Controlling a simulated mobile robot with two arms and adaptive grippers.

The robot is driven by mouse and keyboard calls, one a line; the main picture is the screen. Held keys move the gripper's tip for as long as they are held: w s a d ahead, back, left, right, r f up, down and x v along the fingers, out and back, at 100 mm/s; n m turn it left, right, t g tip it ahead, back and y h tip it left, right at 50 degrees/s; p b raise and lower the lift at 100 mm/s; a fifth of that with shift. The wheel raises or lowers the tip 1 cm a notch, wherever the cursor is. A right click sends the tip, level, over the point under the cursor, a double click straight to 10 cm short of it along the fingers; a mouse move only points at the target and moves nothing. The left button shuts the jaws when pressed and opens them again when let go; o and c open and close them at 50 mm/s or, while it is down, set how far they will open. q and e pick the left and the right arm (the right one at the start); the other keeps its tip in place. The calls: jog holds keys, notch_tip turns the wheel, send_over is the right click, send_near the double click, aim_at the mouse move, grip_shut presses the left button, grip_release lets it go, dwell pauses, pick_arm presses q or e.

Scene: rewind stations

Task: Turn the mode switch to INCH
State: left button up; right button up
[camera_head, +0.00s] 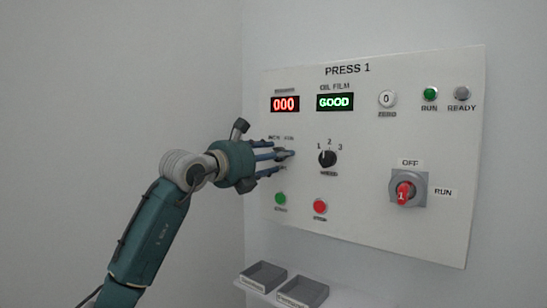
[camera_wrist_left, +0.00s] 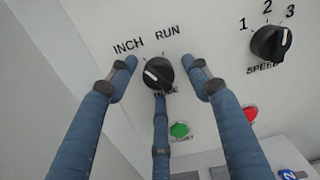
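The mode switch (camera_wrist_left: 158,73) is a round black knob on the white panel, with INCH printed at its upper left and RUN above it. Its white mark lies on the knob's left side, on the INCH side; its exact setting is hard to tell. My left gripper (camera_head: 284,155) is at the panel in front of the switch, hiding it in the head view. In the left wrist view its blue fingers stand spread around the knob, left, right and below, with gaps at the sides. The lower finger's contact with the knob is unclear. My right gripper is not in view.
The PRESS 1 panel (camera_head: 400,128) also carries a speed knob (camera_head: 327,158) right of my fingers. A green button (camera_head: 280,198) and a red button (camera_head: 320,206) sit below. A red-handled switch (camera_head: 405,193) is at right. Two grey trays (camera_head: 263,276) (camera_head: 302,292) stand below.

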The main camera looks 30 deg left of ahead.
pick_arm(q)
jog(key=s, duration=1.2)
jog(key=shift+a, duration=0.45)
